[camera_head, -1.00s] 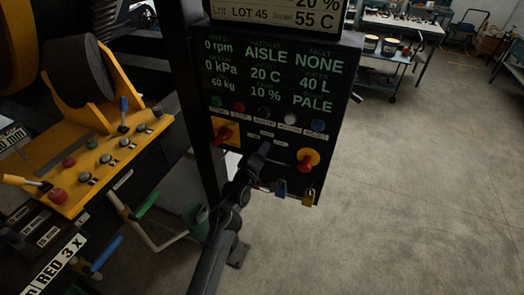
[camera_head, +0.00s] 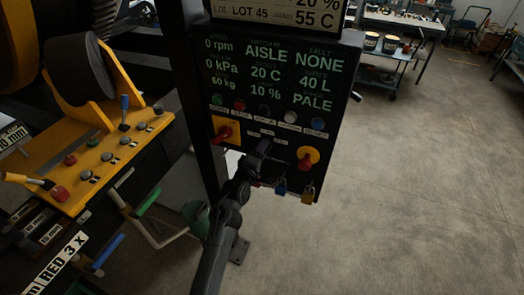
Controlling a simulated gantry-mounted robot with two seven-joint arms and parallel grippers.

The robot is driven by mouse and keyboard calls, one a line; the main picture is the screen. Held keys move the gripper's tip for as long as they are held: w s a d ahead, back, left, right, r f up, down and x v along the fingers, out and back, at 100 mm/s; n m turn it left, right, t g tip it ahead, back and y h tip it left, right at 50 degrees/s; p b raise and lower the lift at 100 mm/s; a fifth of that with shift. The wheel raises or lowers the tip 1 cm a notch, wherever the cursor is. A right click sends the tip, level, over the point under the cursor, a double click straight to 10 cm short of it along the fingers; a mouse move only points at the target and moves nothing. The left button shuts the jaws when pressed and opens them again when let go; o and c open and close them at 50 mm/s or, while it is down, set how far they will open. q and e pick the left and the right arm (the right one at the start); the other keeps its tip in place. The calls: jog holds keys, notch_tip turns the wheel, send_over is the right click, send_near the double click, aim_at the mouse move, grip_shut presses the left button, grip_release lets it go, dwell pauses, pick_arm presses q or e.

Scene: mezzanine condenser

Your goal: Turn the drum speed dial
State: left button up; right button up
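A black control panel (camera_head: 330,150) hangs on a dark post, with green readouts including "0 rpm", and a row of colored buttons below. Under the buttons sit a red knob on a yellow plate (camera_head: 225,132) at the left and a red knob on a round yellow base (camera_head: 306,161) at the right. I cannot make out the drum speed dial; my gripper covers the panel's lower middle.
A blue padlock (camera_head: 281,187) and a yellow padlock (camera_head: 308,195) hang at the panel's lower edge. A yellow console (camera_head: 90,170) with knobs and levers stands at the left. A cart (camera_head: 387,72) stands at the back right; the floor between is clear.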

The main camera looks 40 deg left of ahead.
pick_arm(q)
jog(key=o, duration=0.4)
pick_arm(e)
jog(key=shift+a, duration=0.1)
pick_arm(q)
jog(key=shift+o, duration=0.2)
